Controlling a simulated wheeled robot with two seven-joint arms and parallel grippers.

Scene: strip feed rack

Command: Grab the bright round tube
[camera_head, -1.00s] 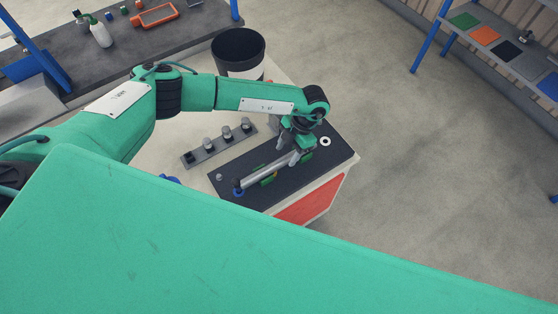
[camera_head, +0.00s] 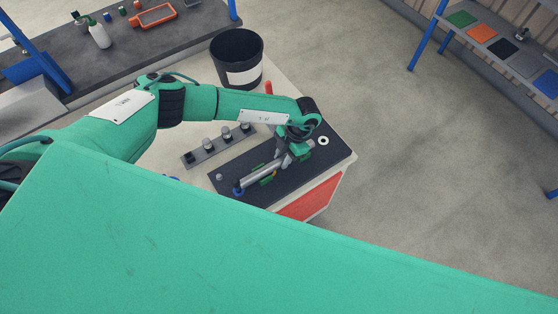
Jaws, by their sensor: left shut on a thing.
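A bright round metal tube (camera_head: 262,174) lies slanted over the dark top plate (camera_head: 325,165) of a small bench. Its lower left end is at a small blue piece (camera_head: 239,190), and green pieces lie along its side. My left gripper (camera_head: 287,160) is shut on the tube near its upper right part. The fingertips are small and partly hidden by the wrist. I cannot tell whether the tube is lifted clear of the plate. My right gripper is not in view.
A grey strip with several knobs (camera_head: 208,145) lies left of the dark plate. A black bin with a white band (camera_head: 238,50) stands behind my left arm. A white ring (camera_head: 323,141) is on the plate's right end. Open floor lies to the right.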

